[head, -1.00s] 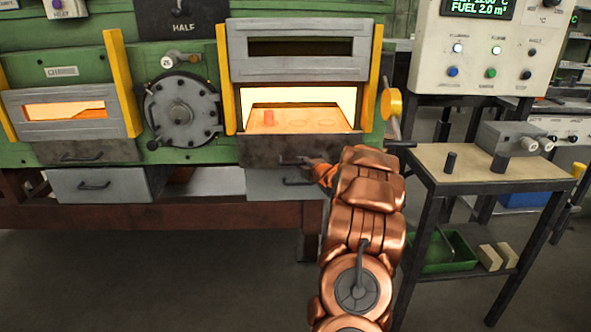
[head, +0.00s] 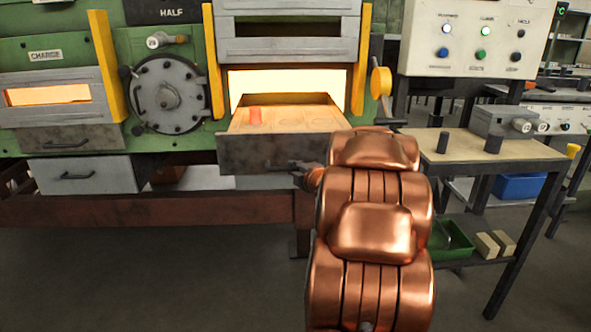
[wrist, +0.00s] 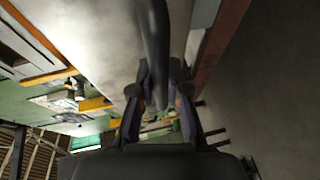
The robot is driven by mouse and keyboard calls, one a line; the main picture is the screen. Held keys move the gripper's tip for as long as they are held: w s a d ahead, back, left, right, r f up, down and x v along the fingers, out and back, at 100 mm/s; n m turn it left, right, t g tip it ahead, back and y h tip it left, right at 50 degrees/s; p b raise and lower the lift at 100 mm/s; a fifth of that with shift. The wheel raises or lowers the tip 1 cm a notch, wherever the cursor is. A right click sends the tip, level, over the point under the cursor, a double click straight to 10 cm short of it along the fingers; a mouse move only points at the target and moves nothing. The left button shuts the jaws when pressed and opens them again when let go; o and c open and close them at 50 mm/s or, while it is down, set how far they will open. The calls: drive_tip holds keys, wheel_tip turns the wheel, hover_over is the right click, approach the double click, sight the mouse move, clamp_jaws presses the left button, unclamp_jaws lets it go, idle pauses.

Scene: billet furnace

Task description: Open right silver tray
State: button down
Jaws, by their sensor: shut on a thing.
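The right furnace drawer has a dark grey front (head: 258,153) and is pulled out below the bright furnace opening. Its pale inside surface (head: 300,121) shows, with a glowing red-orange billet (head: 254,117) standing toward the left. Under it, a strip of the lighter silver right tray (head: 262,183) shows; the rest is hidden. My gripper (head: 303,172) is at the right end of the dark drawer's handle (head: 285,167), mostly hidden by my copper arm. In the wrist view, my gripper (wrist: 158,88) is shut around the dark handle bar (wrist: 154,45).
A left silver drawer (head: 85,174) and a dark left drawer (head: 68,138) are shut. The floor in front is clear.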

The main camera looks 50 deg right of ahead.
drive_tip(key=shift+s+a+f+b, duration=0.1)
drive_tip(key=shift+s+a+b, duration=0.2)
drive_tip(key=shift+s+a, duration=0.65)
drive_tip(key=c, duration=1.1)
unclamp_jaws()
drive_tip(key=shift+c, duration=0.2)
drive_tip(key=v, duration=1.2)
drive_tip(key=shift+w, duration=0.1)
